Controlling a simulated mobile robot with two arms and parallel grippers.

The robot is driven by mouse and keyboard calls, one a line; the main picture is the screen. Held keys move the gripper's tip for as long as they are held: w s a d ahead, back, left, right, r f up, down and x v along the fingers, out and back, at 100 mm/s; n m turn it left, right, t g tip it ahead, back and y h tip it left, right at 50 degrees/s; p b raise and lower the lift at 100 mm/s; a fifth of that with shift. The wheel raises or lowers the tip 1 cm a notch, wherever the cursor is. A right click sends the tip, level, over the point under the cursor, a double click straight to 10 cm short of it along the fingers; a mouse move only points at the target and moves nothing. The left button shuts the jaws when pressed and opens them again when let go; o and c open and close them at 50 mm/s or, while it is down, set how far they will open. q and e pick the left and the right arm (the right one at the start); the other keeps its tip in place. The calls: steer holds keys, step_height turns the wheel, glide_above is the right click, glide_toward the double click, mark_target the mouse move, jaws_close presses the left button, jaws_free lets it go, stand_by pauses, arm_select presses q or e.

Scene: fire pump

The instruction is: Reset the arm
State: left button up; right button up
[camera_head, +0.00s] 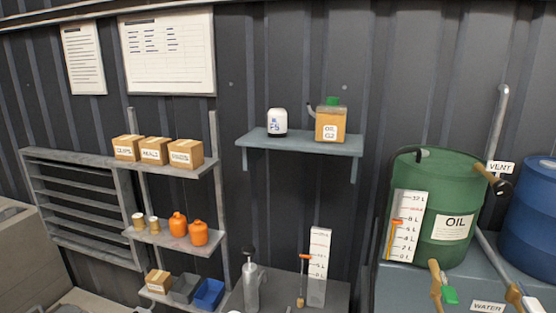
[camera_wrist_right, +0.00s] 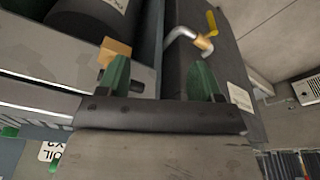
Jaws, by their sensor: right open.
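My right gripper (camera_wrist_right: 160,78) shows in the right wrist view, with its two green fingers well apart and nothing held between them. A dark grey panel lies beyond the fingers. A tan block (camera_wrist_right: 113,50) shows close beside the left finger; I cannot tell whether they touch. A bent metal pipe with a brass fitting (camera_wrist_right: 203,42) and a yellow handle (camera_wrist_right: 211,22) is beyond the right finger. Neither gripper shows in the head view.
A wall shelf (camera_head: 300,144) holds a white container (camera_head: 277,122) and an oil can (camera_head: 331,124). A rack (camera_head: 216,130) of boxes and orange bottles stands left. A green oil drum (camera_head: 462,190) with a level gauge (camera_head: 405,228) and a blue drum (camera_head: 535,205) stand right.

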steer(key=s+f+b, duration=0.2)
steer(key=s+f, duration=0.1)
steer(key=f, duration=0.6)
steer(key=s+f+b, duration=0.2)
steer(key=s+f, duration=0.1)
steer(key=f, duration=0.6)
arm_select(q)
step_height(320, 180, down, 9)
steer(key=b, duration=0.3)
steer(key=shift+b, duration=0.4)
arm_select(e)
steer(key=s+d+f+g, duration=0.1)
steer(key=s+d+f, duration=0.2)
steer(key=s+f, duration=0.9)
steer(key=shift+f+g, duration=0.3)
steer(key=shift+f, duration=0.25)
steer(key=shift+s+d, duration=0.1)
steer(key=shift+s, duration=0.05)
